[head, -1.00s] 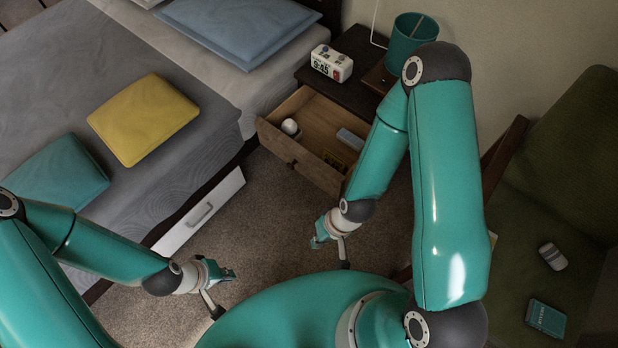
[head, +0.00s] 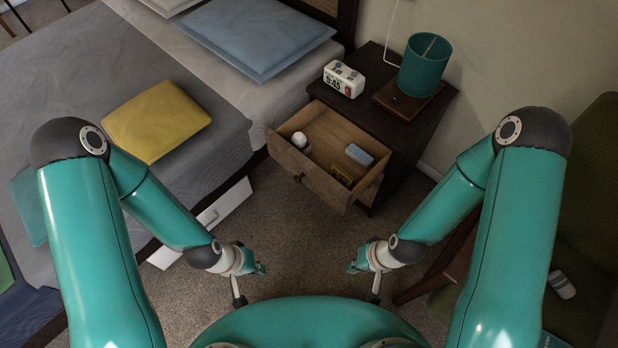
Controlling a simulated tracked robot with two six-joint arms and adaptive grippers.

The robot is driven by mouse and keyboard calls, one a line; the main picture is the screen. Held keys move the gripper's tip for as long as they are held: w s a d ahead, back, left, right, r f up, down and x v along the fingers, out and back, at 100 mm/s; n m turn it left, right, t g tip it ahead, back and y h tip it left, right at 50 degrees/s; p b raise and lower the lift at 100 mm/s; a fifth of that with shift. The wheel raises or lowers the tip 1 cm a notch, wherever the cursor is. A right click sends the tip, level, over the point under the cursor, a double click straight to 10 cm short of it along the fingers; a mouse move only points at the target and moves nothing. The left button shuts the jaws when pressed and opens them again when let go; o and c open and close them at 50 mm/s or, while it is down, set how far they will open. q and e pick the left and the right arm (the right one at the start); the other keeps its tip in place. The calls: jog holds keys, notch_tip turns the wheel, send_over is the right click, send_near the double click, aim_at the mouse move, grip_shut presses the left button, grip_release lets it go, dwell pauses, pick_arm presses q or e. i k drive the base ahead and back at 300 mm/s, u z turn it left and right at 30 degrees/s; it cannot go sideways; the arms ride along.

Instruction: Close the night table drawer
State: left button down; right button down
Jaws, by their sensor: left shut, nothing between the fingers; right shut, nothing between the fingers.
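The dark wood night table (head: 385,70) stands beside the bed at the upper middle. Its drawer (head: 310,177) is pulled out toward me, with a small knob on its front. Inside the drawer are a white rounded item (head: 300,141), a grey-blue box (head: 359,155) and a small yellow item (head: 342,176). My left gripper (head: 259,269) is shut and empty, below and left of the drawer, apart from it. My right gripper (head: 354,267) is shut and empty, below the drawer, also apart from it.
A white clock (head: 344,79) and a teal lamp (head: 424,64) stand on the night table. The bed (head: 215,70) lies left, with a pulled-out white under-bed drawer (head: 208,222). A green chair (head: 585,200) stands right. Carpet (head: 305,240) between is clear.

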aim_at(330, 134)
jog(key=z, duration=0.35)
jog(key=i, duration=0.55)
jog(key=u, duration=1.5)
jog(key=k, duration=0.55)
jog(key=z, duration=0.65)
jog(key=i, duration=0.45)
jog(key=z, duration=0.2)
